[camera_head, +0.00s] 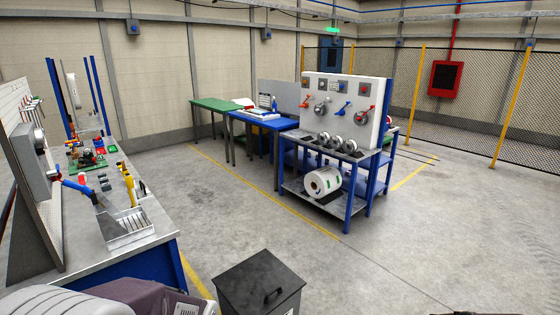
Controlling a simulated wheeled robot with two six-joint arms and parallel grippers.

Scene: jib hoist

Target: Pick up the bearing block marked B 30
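No marking B 30 can be read at this distance, so I cannot tell which thing is the bearing block. Several dark, round-faced blocks (335,143) stand in a row on the grey top of a blue-legged bench (292,157), in front of an upright white panel. They could be bearing blocks, but they are too small to tell. Small grey round parts (104,182) also lie on the left workbench. Neither of my grippers shows in the head view.
The left workbench (152,240) carries a slotted metal tray (127,228) and tools. A black lidded bin (258,284) stands in front. A white reel (322,182) lies on the bench's lower shelf. Blue (268,124) and green (213,104) tables stand behind. The right floor is clear.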

